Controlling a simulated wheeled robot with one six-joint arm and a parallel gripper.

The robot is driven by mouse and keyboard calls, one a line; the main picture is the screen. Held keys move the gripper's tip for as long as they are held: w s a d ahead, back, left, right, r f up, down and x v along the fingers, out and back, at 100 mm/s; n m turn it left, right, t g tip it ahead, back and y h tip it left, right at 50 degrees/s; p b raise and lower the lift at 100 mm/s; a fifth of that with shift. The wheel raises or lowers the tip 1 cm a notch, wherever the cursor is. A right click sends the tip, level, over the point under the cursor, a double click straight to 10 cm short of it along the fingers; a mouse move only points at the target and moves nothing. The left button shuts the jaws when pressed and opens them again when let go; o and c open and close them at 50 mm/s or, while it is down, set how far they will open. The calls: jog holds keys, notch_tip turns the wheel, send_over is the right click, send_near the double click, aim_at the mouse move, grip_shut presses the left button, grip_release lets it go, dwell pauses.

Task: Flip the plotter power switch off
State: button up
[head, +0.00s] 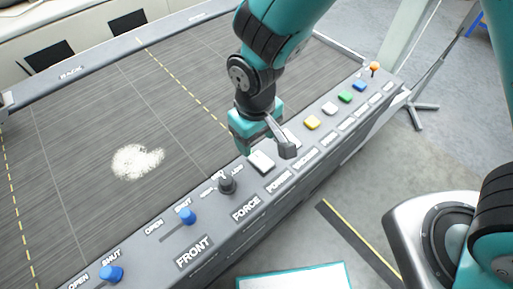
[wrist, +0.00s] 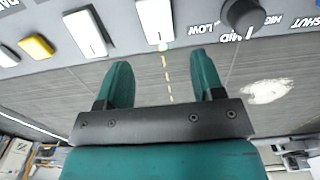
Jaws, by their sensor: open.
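The power switch (head: 262,161) is a white rocker on the grey front rail of the plotter, above the POWER label. In the wrist view the power switch (wrist: 155,20) lies beyond the fingertips, between the knob and another white rocker; a small light spot shows at its lower end. I cannot tell which end is pressed. My gripper (head: 251,143) is teal, just behind and above the switch. In the wrist view my gripper (wrist: 162,62) has its two fingers apart, with nothing between them. It does not appear to touch the switch.
A second white rocker (wrist: 85,33) is beside the power switch, partly hidden in the head view. A dark FORCE knob (head: 226,184) is on the other side. Yellow (head: 312,122), white, green and blue buttons follow. Blue sliders (head: 185,216) are at left. White material (head: 137,161) lies on the bed.

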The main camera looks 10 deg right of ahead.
aim_at(257, 156)
notch_tip(257, 156, down, 6)
jog(key=shift+r+p, duration=0.1)
jog(key=shift+p, duration=0.2)
jog(key=c, duration=0.9)
jog(key=t+b, duration=0.1)
jog(key=b, duration=0.1)
jog(key=t+y+b, duration=0.1)
jog(key=b, duration=0.1)
jog(key=shift+s+d+f, duration=0.1)
jog(key=shift+s+f, duration=0.1)
jog(key=shift+c, duration=0.2)
jog(key=shift+s+r+t+y+b, duration=0.1)
jog(key=shift+r+t+y+b, duration=0.3)
jog(key=shift+t+y+b, duration=0.15)
jog(key=o, duration=0.9)
jog(key=shift+o, duration=0.2)
